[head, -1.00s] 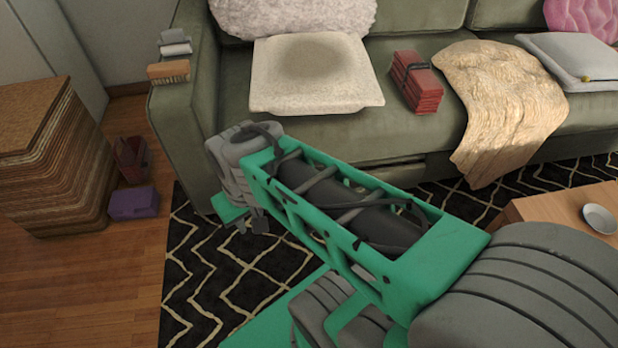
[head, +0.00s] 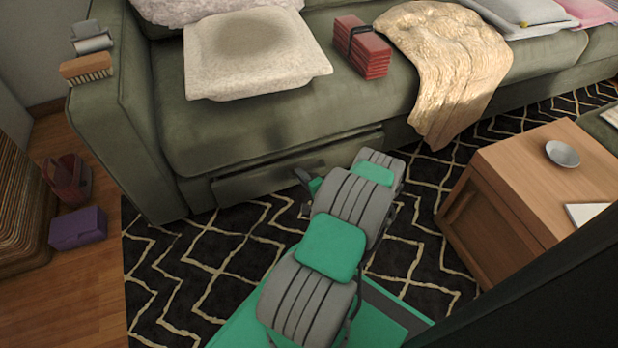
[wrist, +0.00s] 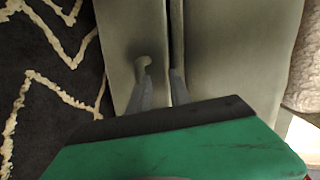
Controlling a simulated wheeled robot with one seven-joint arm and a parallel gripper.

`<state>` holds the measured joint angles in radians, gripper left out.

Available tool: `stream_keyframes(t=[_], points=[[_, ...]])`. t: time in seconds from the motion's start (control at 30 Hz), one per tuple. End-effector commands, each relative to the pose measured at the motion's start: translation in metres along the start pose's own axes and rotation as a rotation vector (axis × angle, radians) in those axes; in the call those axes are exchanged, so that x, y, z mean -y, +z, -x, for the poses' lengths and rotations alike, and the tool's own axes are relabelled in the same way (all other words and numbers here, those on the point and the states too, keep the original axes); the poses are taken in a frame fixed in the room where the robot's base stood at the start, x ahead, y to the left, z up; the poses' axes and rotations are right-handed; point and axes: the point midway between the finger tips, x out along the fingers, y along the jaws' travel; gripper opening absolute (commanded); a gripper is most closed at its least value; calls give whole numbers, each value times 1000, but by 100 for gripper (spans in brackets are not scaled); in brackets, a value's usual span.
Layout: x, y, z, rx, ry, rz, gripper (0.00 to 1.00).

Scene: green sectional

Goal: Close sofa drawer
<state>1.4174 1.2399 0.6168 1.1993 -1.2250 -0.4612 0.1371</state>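The sofa drawer (head: 250,181) is a long grey-green panel low in the front of the green sofa (head: 215,130). A dark gap runs along its top edge, and it looks slightly out from the sofa base. My gripper (head: 305,180) is at the right part of the drawer front, partly hidden by my arm. In the wrist view the drawer front (wrist: 128,38) is left of the dark gap and the sofa is right of it. My gripper's two fingers (wrist: 160,75) are apart, one over the drawer front, one by the gap. Contact is unclear.
A wooden coffee table (head: 520,185) with a bowl (head: 562,153) stands to the right. A black patterned rug (head: 205,265) covers the floor before the sofa. A purple box (head: 78,228) and a red basket (head: 68,178) are at the left. A blanket (head: 445,60) hangs over the seat.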

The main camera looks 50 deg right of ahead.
Motion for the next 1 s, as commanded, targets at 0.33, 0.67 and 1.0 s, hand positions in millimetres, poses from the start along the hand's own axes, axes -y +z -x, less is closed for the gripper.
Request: stream_keyframes(t=[0.33,0.67,1.0], points=[[-47,-34,9,-180,-56,-140,25],[-44,-44,-42,-179,-54,-141,25],[-41,-45,-44,-179,-53,-141,19]])
